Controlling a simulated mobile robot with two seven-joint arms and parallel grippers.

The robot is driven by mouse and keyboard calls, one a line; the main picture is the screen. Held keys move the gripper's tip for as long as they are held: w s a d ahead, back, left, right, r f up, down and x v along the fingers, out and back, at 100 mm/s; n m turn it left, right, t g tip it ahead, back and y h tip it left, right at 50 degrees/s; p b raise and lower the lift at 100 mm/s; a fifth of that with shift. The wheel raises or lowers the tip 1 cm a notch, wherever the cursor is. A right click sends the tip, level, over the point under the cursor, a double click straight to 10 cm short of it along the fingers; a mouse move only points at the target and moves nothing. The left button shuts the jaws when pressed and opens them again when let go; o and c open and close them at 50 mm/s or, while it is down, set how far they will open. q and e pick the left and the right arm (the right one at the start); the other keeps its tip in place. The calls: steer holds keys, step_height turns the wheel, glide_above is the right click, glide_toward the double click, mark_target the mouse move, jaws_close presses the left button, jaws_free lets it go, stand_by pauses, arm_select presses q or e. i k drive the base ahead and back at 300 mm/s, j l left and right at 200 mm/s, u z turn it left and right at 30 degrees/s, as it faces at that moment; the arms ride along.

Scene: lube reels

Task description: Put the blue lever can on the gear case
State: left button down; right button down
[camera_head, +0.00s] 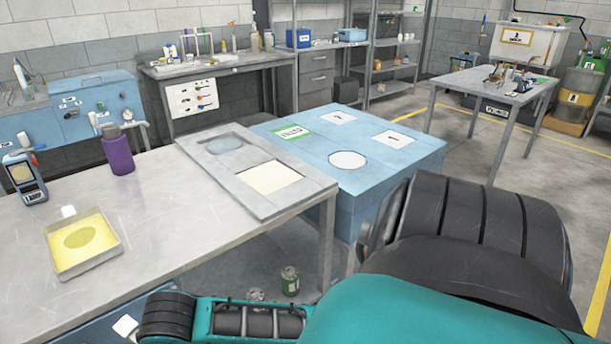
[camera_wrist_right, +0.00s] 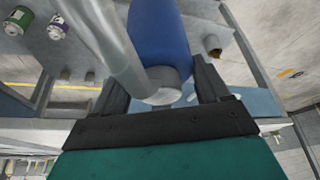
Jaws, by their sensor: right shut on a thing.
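The blue lever can (camera_wrist_right: 160,28) is in the right wrist view, with its grey end toward the camera. My right gripper (camera_wrist_right: 160,68) is shut around it, one black finger on each side. In the head view the can and this gripper do not show. A large light-blue block (camera_head: 385,175) beside the table appears to be the gear case. Its top has white square patches, a white round patch and a green-edged label, and stands clear of objects. My left gripper is in neither view.
A grey table (camera_head: 190,225) bears a purple bottle (camera_head: 118,150), a yellow-bottomed tray (camera_head: 83,243), a handheld meter (camera_head: 25,178) and a grey panel (camera_head: 240,150) next to the block. A green-labelled can (camera_head: 290,281) stands below. My teal arm covers the lower right of the head view.

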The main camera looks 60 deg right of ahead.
mark_target(395, 158)
steer(key=k+l+z, duration=0.1)
steer(key=l, duration=0.5)
steer(key=k+l+z, duration=0.15)
steer(key=l, duration=0.45)
steer(key=k+l+z, duration=0.1)
steer(key=k+l, duration=0.15)
steer(key=l, duration=0.35)
steer(key=k+l+z, duration=0.15)
steer(key=l, duration=0.45)
steer(key=l+z, duration=0.1)
steer(key=l, duration=0.55)
